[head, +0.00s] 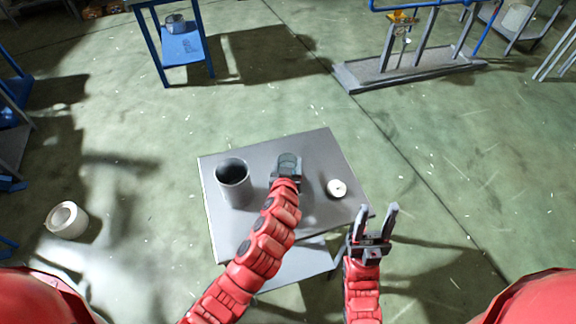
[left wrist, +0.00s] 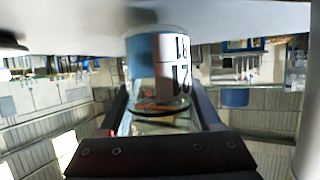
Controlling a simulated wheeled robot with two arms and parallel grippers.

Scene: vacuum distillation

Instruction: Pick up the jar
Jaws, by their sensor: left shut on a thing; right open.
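The jar (head: 288,162) is a small clear, bluish vessel near the back middle of the grey table. In the left wrist view the jar (left wrist: 150,50) carries a white label with black digits and stands between the fingers. My left gripper (head: 287,175) is shut on the jar, and its fingers (left wrist: 158,98) flank the jar's sides. The jar is upright at the table top; whether it touches the surface I cannot tell. My right gripper (head: 375,213) is open and empty, off the table's right front corner, with its fingers pointing up.
On the grey table (head: 325,155), a tall dark open cylinder (head: 234,184) stands left of the jar, and a small white round item (head: 337,188) lies to the right. A white bucket (head: 67,220) is on the floor at left. A blue-framed stand (head: 180,45) is further back.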

